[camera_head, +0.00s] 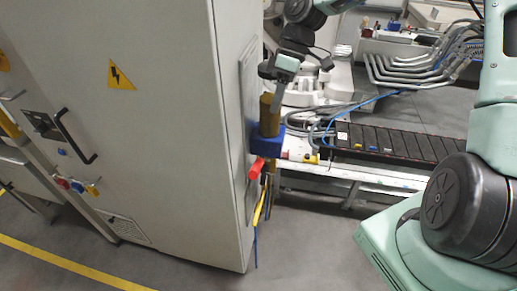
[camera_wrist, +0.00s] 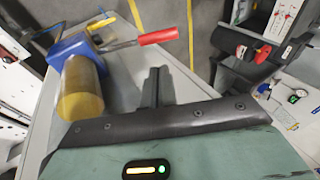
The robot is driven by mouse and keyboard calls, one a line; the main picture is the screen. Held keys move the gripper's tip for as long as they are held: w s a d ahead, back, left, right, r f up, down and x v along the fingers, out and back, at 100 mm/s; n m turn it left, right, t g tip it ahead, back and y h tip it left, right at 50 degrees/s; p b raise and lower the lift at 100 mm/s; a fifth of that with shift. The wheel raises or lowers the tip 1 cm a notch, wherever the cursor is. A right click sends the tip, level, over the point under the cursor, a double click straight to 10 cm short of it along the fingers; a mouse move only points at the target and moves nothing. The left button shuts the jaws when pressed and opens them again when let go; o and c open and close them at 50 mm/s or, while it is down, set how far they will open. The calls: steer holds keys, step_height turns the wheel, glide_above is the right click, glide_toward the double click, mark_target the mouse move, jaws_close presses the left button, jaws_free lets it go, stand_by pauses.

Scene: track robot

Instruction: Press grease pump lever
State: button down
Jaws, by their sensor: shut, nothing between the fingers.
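The grease pump is mounted on the side of a grey cabinet, with a blue body (camera_head: 266,143) and an amber cylinder (camera_head: 268,117) standing above it. Its lever has a red handle (camera_head: 256,169), which sticks out below the blue body. In the wrist view the amber cylinder (camera_wrist: 82,92) and blue body (camera_wrist: 70,46) are at left, and the red handle (camera_wrist: 158,36) points right on a metal rod. My gripper (camera_head: 275,102) is beside the cylinder, above the lever. Its dark fingers (camera_wrist: 156,72) are shut and empty, apart from the red handle.
The big grey cabinet (camera_head: 150,110) fills the left, with a black door handle (camera_head: 75,140). Yellow and blue cables (camera_head: 258,212) hang below the pump. A black slatted conveyor (camera_head: 400,143) lies to the right. Grey floor (camera_head: 310,250) is clear in front.

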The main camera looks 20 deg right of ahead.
mark_target(257, 164)
steer(key=p+x, duration=0.3)
steer(key=x, duration=1.1)
steer(key=shift+a+p, duration=0.1)
steer(key=shift+p, duration=0.3)
steer(key=shift+f, duration=0.1)
